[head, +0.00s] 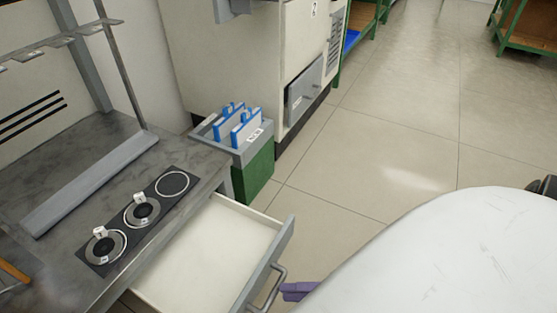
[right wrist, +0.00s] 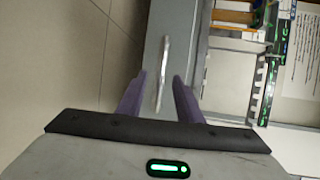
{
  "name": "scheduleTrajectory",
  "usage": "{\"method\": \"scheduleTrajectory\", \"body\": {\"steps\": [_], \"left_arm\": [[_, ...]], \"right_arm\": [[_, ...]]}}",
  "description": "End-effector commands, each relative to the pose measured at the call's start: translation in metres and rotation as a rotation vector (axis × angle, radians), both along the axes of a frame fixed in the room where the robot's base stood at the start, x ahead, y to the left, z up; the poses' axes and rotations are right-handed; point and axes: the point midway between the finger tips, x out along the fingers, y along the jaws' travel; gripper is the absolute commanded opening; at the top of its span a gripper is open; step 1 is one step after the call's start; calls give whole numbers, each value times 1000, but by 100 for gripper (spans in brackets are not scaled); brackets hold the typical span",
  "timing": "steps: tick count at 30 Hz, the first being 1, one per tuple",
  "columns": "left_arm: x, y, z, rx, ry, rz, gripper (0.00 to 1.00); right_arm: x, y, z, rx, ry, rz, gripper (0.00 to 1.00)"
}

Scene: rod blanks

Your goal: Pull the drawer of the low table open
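The low table (head: 75,165) stands at the left of the head view with a grey mottled top. Its drawer (head: 215,255) stands far out from under the top, with a white, empty-looking inside. A grey bar handle (head: 276,287) is on the drawer front (head: 283,245). It also shows in the right wrist view (right wrist: 162,72). My right gripper (right wrist: 159,78) has two purple fingers apart, one on each side of the handle, with gaps visible on both sides. In the head view one purple finger (head: 298,290) shows beside the handle; my arm hides the rest. My left gripper is not in view.
A black plate with round holders (head: 140,210) lies on the tabletop. A green bin (head: 254,172) with blue-and-white items stands just behind the drawer. A cream machine cabinet (head: 235,65) stands beyond it. The tiled floor (head: 400,130) is clear to the right.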

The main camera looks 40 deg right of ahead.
Motion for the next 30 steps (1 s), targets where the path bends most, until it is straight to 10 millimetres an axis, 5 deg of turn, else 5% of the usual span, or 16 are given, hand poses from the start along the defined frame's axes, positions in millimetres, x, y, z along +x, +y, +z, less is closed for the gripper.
{"method": "scheduleTrajectory", "body": {"steps": [9, 30], "left_arm": [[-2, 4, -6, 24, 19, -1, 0], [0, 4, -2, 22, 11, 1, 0]], "right_arm": [[-34, -32, 9, 0, -1, -1, 33], [-37, -35, 11, 1, -3, 0, 33]]}}
